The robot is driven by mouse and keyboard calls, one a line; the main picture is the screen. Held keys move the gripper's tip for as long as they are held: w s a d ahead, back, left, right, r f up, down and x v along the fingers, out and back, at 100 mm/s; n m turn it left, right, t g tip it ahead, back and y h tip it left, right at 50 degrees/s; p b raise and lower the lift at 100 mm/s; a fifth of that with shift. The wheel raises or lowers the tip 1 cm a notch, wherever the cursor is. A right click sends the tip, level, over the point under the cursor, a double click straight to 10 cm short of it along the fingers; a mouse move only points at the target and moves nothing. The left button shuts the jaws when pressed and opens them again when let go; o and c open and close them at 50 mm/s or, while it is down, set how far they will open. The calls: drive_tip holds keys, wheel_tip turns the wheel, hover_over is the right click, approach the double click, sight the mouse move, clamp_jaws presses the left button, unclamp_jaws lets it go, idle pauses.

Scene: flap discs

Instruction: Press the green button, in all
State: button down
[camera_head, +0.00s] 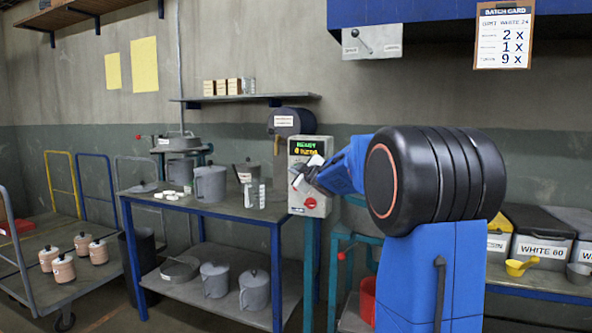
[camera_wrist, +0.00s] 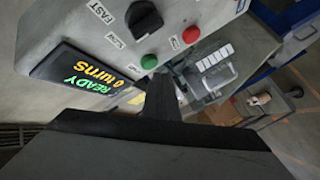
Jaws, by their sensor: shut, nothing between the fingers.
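The grey control box (camera_head: 310,202) stands on a post right of the blue-legged table. Its display (camera_wrist: 88,78) reads "READY" and "0 turns". The green button (camera_wrist: 149,61) shows in the wrist view, between the display and the red button (camera_wrist: 191,35). A black knob (camera_wrist: 143,19) sits above it, with FAST and SLOW labels. My gripper (camera_head: 297,180) is shut and empty, in front of the box. In the wrist view its fingertips (camera_wrist: 161,84) lie just below the green button; I cannot tell whether they touch it. In the head view my gripper hides the green button.
The table (camera_head: 180,208) left of the box holds grey pots and a white-labelled container. A cart (camera_head: 40,270) with lidded pots stands at far left. Bins (camera_head: 541,248) line the right bench. A batch card (camera_head: 503,35) hangs at upper right.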

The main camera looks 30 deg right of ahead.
idle(0.7)
drive_tip(key=shift+w+d, duration=0.3)
drive_tip(key=shift+d, duration=0.05)
